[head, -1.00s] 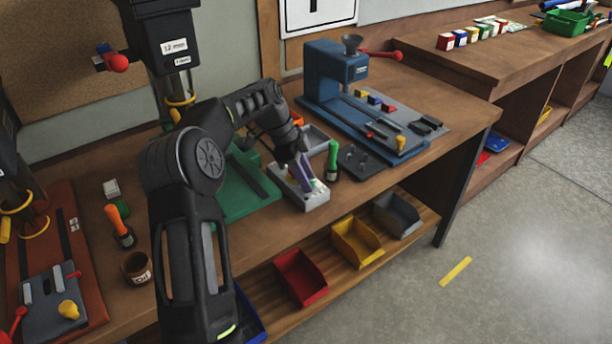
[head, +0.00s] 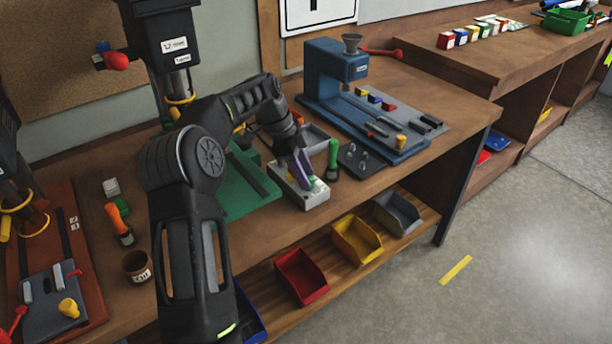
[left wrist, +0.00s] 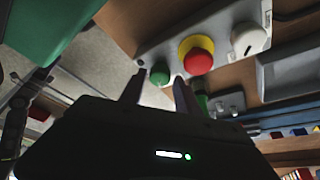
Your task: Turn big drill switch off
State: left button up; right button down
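A grey switch box (head: 310,198) lies on the bench beside the green base (head: 246,192) of the big drill (head: 160,40). In the left wrist view the box (left wrist: 218,18) carries a green button (left wrist: 160,73), a red mushroom button (left wrist: 198,60) on a yellow collar, and a pale knob (left wrist: 248,39). My left gripper (head: 304,178) is over the box in the head view and covers part of it. In the left wrist view its fingers (left wrist: 158,86) are apart and empty, with the green button showing between the tips. I cannot tell whether they touch it. My right gripper is not in view.
A green-handled tool (head: 333,158) stands just right of the box, near a dark holder (head: 362,160). A blue machine (head: 325,85) stands further right. Red (head: 300,275), yellow (head: 356,240) and grey bins sit on the shelf below.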

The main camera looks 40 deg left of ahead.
pick_arm(q)
jog(key=p+v, duration=0.3)
jog(key=v, duration=0.4)
dwell(0.5)
